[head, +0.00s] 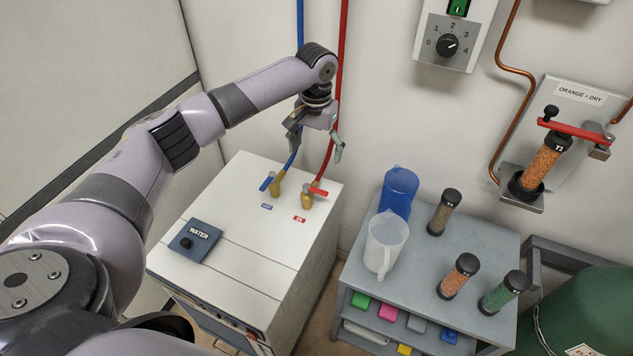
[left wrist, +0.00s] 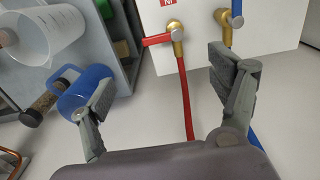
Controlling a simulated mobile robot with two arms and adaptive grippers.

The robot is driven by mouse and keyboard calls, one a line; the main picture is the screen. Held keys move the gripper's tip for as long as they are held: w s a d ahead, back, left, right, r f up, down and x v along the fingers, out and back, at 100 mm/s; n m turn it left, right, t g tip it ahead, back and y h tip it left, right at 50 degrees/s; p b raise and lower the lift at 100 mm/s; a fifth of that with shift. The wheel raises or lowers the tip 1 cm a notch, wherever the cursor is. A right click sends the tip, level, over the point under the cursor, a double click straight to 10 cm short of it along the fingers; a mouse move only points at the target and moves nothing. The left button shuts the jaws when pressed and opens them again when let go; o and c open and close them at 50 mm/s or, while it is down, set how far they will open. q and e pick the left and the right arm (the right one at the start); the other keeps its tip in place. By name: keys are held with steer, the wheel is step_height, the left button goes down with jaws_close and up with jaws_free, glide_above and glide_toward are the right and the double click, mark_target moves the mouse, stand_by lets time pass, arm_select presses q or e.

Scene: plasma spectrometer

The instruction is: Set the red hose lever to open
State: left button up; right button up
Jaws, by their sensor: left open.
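The red hose lever (head: 318,191) sits on a brass valve (head: 307,198) on top of the white cabinet, beside a red label. The red hose (head: 328,160) runs up from this valve. In the left wrist view the red lever (left wrist: 157,39) points left, roughly crosswise to the hose (left wrist: 186,105). My left gripper (head: 315,148) is open and empty, above and behind the valves near the wall. In the left wrist view its fingers (left wrist: 163,72) spread on either side of the red hose's line, apart from the lever. My right gripper is out of view.
A blue lever (head: 266,183) with its own brass valve and blue hose stands close left of the red one. A WATER control box (head: 195,240) sits at the cabinet's front. A grey cart (head: 350,275) with jugs and tubes stands to the right. The cabinet top's middle is clear.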

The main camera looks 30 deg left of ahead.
arm_select(q)
glide_above(315, 189)
step_height(315, 189, down, 4)
step_height(315, 189, down, 8)
steer(key=shift+f, duration=0.65)
steer(key=shift+c, duration=0.2)
steer(key=c, duration=1.1)
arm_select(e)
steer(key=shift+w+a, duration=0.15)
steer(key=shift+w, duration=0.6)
